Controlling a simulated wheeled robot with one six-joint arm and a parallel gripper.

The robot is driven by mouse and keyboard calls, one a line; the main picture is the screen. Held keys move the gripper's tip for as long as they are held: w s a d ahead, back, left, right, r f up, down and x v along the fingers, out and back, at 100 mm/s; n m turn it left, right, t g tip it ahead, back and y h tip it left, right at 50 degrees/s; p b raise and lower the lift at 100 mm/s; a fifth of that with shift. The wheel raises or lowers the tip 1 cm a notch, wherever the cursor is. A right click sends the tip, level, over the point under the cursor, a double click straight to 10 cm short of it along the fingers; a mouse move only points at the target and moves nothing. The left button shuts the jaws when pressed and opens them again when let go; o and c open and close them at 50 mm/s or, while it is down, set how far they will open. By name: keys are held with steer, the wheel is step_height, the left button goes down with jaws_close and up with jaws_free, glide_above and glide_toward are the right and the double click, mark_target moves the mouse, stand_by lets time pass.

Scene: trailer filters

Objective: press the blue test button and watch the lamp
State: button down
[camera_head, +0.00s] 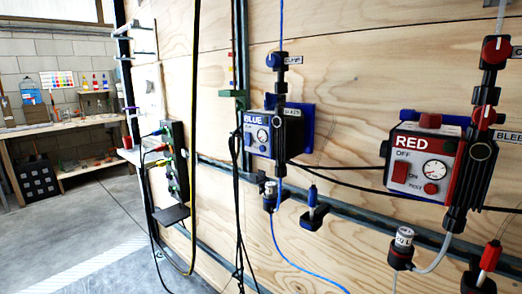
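The blue control box (256,147), labelled BLUE, is mounted on the plywood wall near the middle of the view. Its front carries a blue rocker switch (248,138) and a small round gauge (262,135). A small blue spot low on its front may be the test button, but it is too small to be sure. I cannot make out a lit lamp on the box. My gripper is not in view, so nothing shows between it and the box.
A red control box (403,158), labelled RED, hangs at the right with a gauge and red TEST button (431,188). Hoses and cables hang in front of the wall. A wooden workbench (70,128) stands far left. Clear grey floor (105,220) lies at lower left.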

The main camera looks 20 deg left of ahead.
mark_target(262, 148)
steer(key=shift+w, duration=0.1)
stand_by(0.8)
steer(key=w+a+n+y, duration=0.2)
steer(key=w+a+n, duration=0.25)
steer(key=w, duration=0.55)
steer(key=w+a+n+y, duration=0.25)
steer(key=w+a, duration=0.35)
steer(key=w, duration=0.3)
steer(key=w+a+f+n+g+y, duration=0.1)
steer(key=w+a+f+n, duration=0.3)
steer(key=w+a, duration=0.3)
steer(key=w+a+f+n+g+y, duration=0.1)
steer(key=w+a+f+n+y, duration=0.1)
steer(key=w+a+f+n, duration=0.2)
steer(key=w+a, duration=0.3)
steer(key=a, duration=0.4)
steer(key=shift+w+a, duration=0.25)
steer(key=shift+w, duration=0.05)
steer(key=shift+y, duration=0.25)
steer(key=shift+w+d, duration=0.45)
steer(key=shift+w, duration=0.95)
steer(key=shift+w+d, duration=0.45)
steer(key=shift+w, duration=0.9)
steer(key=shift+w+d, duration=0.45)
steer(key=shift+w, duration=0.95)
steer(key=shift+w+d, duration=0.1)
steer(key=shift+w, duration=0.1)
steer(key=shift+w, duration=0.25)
